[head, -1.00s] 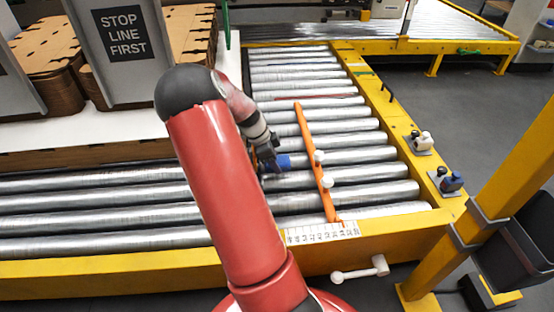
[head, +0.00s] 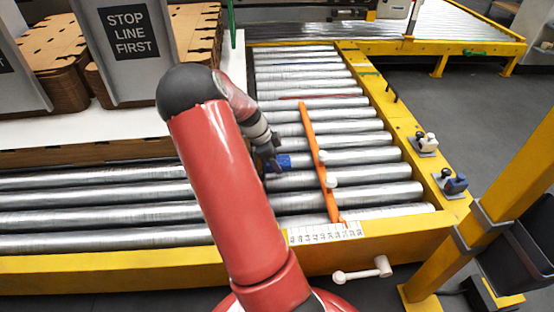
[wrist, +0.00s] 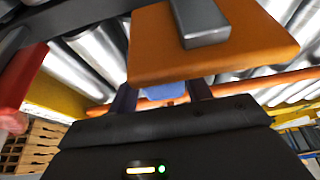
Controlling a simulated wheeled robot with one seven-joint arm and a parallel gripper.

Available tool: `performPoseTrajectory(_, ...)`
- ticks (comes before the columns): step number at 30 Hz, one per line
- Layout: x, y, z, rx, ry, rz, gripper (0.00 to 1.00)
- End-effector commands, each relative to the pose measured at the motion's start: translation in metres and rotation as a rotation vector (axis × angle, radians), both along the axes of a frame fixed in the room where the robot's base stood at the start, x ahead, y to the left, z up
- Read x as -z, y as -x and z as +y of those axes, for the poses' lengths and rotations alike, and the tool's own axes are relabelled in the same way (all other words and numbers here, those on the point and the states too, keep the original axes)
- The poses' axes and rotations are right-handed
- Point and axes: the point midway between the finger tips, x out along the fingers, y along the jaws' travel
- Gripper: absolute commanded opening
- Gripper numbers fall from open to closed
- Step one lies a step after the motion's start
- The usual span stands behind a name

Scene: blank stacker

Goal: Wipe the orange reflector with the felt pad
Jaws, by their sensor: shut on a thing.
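My gripper (head: 275,163) hangs over the rollers, left of a long orange bar. Its fingers (wrist: 160,95) are shut on a small blue thing, which I take for the felt pad (head: 284,161); it also shows between the fingers in the wrist view (wrist: 166,90). A broad orange block (wrist: 200,58) with a grey piece (wrist: 203,22) on it fills the upper wrist view, close to the fingertips. It looks like the reflector, but I cannot tell for sure. I do not make out this block in the head view. Contact between pad and block cannot be told.
The orange bar (head: 313,143) with white knobs lies across the rollers (head: 370,192). A yellow frame (head: 395,120) edges the conveyor, with clamps (head: 455,183) on it. A yellow post (head: 500,190) stands at right. Brown cardboard stacks (head: 195,45) and a sign (head: 128,33) stand at left.

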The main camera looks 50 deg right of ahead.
Motion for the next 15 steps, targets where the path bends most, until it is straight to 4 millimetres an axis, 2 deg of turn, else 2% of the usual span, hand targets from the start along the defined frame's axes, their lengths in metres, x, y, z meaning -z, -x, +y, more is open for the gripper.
performPoseTrajectory(15, 0.0000, -0.0069, 0.0084, 0.000, 0.000, 0.000, 0.25)
